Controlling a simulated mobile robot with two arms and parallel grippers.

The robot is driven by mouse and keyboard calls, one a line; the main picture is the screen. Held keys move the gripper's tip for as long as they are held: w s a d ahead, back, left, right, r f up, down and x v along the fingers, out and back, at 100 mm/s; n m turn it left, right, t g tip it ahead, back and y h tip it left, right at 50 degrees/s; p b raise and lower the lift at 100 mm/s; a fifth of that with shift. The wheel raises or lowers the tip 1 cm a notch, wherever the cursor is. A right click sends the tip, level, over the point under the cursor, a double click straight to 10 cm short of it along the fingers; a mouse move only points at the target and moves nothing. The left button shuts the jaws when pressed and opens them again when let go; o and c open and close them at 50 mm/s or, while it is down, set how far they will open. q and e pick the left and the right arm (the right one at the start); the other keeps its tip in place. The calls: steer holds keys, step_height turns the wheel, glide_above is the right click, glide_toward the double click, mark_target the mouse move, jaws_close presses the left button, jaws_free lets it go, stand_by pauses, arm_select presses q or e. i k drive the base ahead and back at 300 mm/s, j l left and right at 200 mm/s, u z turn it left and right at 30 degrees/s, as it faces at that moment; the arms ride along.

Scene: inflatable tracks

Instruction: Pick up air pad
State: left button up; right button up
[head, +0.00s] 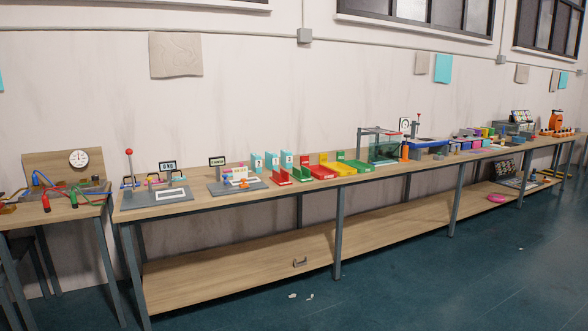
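I cannot tell for certain which thing is the air pad. A small flat pink item (496,198) lies on the lower shelf toward the right; its details are too small to make out. A small dark item with a handle-like shape (300,262) lies on the lower shelf near the middle. Neither of my grippers shows in the head view.
A long wooden workbench (220,207) with grey legs runs along the wall and carries red, yellow and green trays (333,168) and several devices. A second table (50,213) with a gauge (78,158) stands left. The dark green floor (460,285) in front is mostly clear.

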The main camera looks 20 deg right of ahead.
mark_target(285, 156)
steer(key=i+l, duration=0.1)
steer(key=i, duration=0.25)
steer(key=i+l, duration=0.25)
steer(key=i+l+u, duration=0.1)
steer(key=i+l, duration=0.2)
steer(key=l, duration=0.15)
steer(key=i+l+u, duration=0.1)
steer(key=i+l, duration=0.4)
steer(key=l, duration=0.2)
steer(key=i+l+u, duration=0.1)
steer(key=i+l, duration=0.15)
steer(key=l, duration=0.15)
steer(key=i+l, duration=0.25)
steer(key=l, duration=0.15)
steer(key=i+l+u, duration=0.15)
steer(key=l, duration=0.25)
steer(key=i, duration=0.05)
